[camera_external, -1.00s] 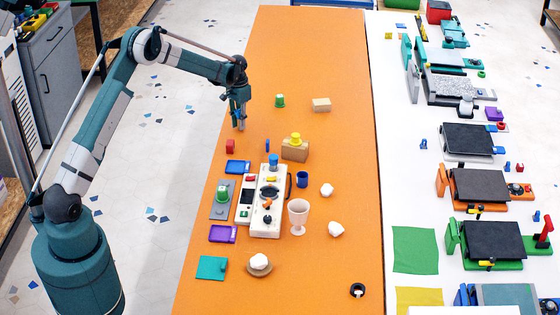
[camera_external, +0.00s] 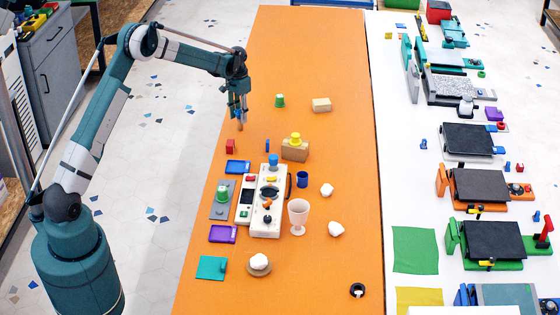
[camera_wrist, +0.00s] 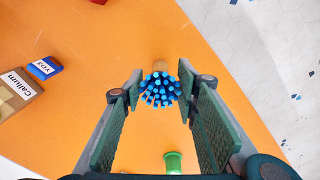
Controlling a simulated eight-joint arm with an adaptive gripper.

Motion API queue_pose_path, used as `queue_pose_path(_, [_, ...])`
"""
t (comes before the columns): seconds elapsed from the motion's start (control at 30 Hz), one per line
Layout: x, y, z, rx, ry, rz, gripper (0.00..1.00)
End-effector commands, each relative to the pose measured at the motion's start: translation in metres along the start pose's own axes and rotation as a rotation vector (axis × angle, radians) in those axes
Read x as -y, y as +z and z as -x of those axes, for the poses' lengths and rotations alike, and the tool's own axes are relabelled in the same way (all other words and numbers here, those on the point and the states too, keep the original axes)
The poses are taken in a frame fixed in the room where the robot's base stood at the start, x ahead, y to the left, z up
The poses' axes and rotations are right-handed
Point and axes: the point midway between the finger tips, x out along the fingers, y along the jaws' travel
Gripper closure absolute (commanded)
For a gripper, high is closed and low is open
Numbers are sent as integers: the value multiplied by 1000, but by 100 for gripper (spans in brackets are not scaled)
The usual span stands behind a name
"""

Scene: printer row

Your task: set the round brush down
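The round brush has blue bristles (camera_wrist: 160,90) and a tan handle (camera_wrist: 159,65). In the wrist view the bristles face the camera, between my fingertips, with the handle beyond them. In the external view its tan lower part (camera_external: 240,127) shows just below my gripper (camera_external: 239,116), over the orange table. The brush looks upright, bristles up. My gripper's fingers (camera_wrist: 160,95) stand apart on either side of the bristles and look open. Whether a fingertip still touches the brush is hard to tell.
A green cup (camera_external: 280,101) stands to the right of my gripper. A red block (camera_external: 231,146), a small blue block (camera_external: 268,145) and a tan box (camera_external: 295,153) labelled Callum are nearby. A white machine (camera_external: 265,210) stands farther forward. The table behind my gripper is clear.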

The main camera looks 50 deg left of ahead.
Motion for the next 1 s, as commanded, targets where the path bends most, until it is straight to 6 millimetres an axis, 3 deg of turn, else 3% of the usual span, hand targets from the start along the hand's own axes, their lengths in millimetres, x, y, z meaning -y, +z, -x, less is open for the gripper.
queue_pose_path(0.2, [0,0,38,0,0,0,69])
queue_pose_path(0.5, [0,0,73,0,0,0,69])
queue_pose_path(1.0, [0,0,81,0,0,0,69])
